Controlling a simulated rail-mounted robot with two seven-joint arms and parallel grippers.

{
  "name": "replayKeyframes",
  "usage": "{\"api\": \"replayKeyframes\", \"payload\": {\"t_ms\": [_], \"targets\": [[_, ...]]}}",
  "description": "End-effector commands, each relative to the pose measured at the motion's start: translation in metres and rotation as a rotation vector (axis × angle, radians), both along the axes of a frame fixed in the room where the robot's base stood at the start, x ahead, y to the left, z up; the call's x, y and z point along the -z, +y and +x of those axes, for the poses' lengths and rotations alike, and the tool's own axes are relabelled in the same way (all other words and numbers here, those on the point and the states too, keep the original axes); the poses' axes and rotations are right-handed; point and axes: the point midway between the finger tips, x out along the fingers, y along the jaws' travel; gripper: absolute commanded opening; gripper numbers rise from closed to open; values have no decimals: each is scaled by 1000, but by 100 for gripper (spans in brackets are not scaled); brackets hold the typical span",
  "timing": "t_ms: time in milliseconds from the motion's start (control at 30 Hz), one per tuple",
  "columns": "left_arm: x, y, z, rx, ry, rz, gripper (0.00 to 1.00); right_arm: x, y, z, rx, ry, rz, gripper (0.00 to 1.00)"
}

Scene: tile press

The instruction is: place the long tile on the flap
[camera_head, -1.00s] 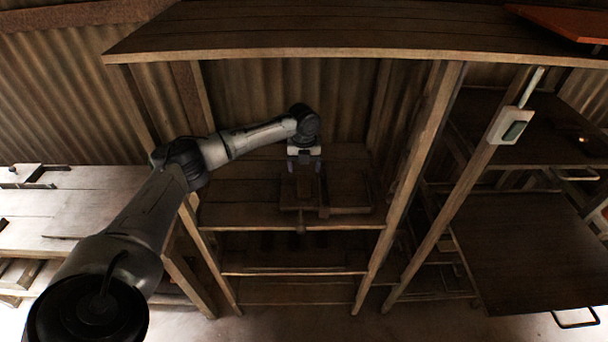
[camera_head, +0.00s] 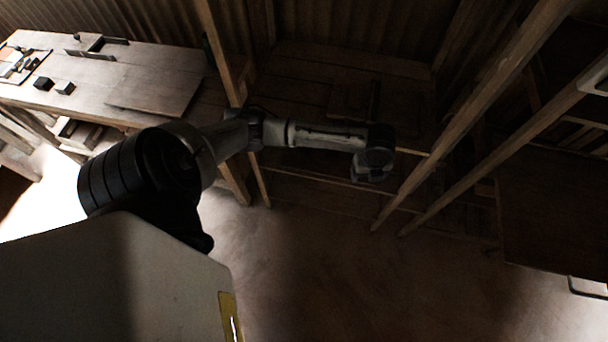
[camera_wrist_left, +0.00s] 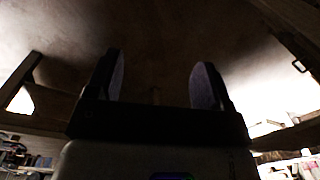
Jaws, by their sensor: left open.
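My left gripper (camera_head: 370,172) is in front of the dark wooden shelf unit, at the end of my outstretched arm. In the left wrist view its two fingers (camera_wrist_left: 158,75) stand apart with nothing between them; dim floor shows beyond. A wooden fixture with a thin raised piece (camera_head: 374,98) sits on the shelf behind the gripper, in deep shade. I cannot tell whether that piece is the flap. I cannot make out the long tile in either view. My right gripper is not in view.
A pale workbench (camera_head: 150,72) at upper left holds small black blocks (camera_head: 64,88), a dark bracket (camera_head: 100,45) and a framed tray (camera_head: 22,68). Slanting wooden posts (camera_head: 470,120) stand right of my gripper. The floor (camera_head: 300,270) in front is clear.

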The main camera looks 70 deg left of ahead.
Motion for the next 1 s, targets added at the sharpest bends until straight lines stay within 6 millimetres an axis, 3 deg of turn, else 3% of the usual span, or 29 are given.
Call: {"api": "replayKeyframes", "payload": {"t_ms": [33, 100, 200, 300, 433, 600, 800, 1000], "targets": [[17, -34, -24, -72, -13, -41, 74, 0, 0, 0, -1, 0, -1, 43], [28, -69, -51, -211, -43, -88, 74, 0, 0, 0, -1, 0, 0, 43], [34, -106, -92, -447, -80, -157, 74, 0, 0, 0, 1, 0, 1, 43], [30, -128, -129, -708, -107, -221, 74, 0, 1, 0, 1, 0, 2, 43], [20, -137, -170, -1037, -134, -275, 74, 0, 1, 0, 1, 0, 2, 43], [5, -131, -209, -1371, -168, -298, 74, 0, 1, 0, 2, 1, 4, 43], [-5, -122, -229, -1561, -194, -300, 74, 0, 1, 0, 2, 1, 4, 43], [-7, -121, -232, -1590, -199, -299, 74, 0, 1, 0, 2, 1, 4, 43]]}}
